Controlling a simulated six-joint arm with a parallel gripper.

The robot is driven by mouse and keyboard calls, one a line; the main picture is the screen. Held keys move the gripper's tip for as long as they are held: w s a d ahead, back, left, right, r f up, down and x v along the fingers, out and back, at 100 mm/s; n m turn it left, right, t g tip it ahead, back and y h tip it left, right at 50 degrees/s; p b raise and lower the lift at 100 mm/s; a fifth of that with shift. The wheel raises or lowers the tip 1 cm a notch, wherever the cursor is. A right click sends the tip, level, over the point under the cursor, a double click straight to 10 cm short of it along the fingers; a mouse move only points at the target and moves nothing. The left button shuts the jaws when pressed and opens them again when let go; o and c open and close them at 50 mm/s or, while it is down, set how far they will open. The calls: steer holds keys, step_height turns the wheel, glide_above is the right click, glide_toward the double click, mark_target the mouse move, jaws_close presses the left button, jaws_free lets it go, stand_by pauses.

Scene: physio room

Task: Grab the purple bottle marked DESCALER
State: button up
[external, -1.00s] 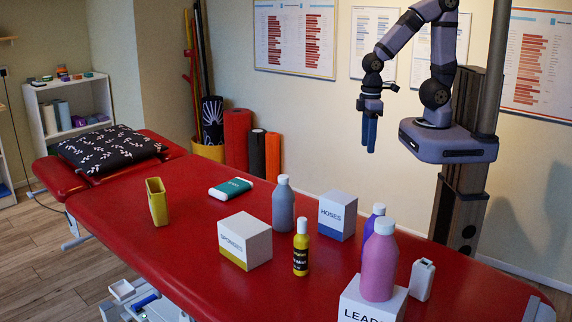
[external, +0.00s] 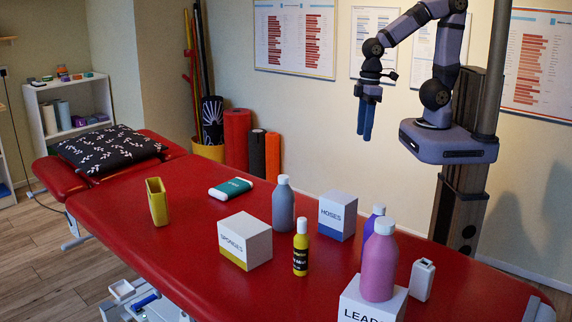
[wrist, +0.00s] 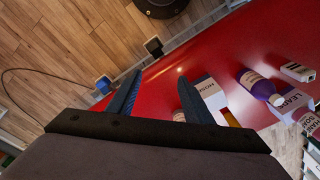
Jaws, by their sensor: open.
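In the wrist view the purple bottle (wrist: 257,84) shows at the right with a pale label, whose words are too small to read. My gripper (external: 366,136) is open and empty, in the air above and beyond the far side of the table. In the wrist view my gripper's fingers (wrist: 160,77) are apart with nothing between them, to the left of the purple bottle.
The pink bottle stands on a white LEADS box (external: 370,303). A white dispenser (external: 422,280), a HOSES box (external: 337,216), a grey bottle (external: 283,206), a yellow bottle (external: 300,250) and a SPONGES box (external: 245,242) stand nearby. The red table (external: 150,225) has free room at its left.

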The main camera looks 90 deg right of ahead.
steer(key=w+a+r+t+y+b, duration=0.15)
steer(key=w+a+t, duration=0.35)
steer(key=a, duration=0.6)
steer(key=w+a+n+t+y+b, duration=0.1)
steer(key=w+a+t+y+b, duration=0.1)
steer(key=w+a, duration=0.7)
steer(key=w+a+r+t+y+b, duration=0.15)
steer(key=w+a+t, duration=0.25)
steer(key=a, duration=1)
steer(key=m+t+h+b, duration=0.35)
steer(key=t+h, duration=0.25)
steer(key=h, duration=0.2)
glide_above(379, 209)
steer(key=s, duration=0.4)
step_height(379, 209, down, 3)
step_height(379, 209, down, 10)
steer(key=shift+f, duration=0.2)
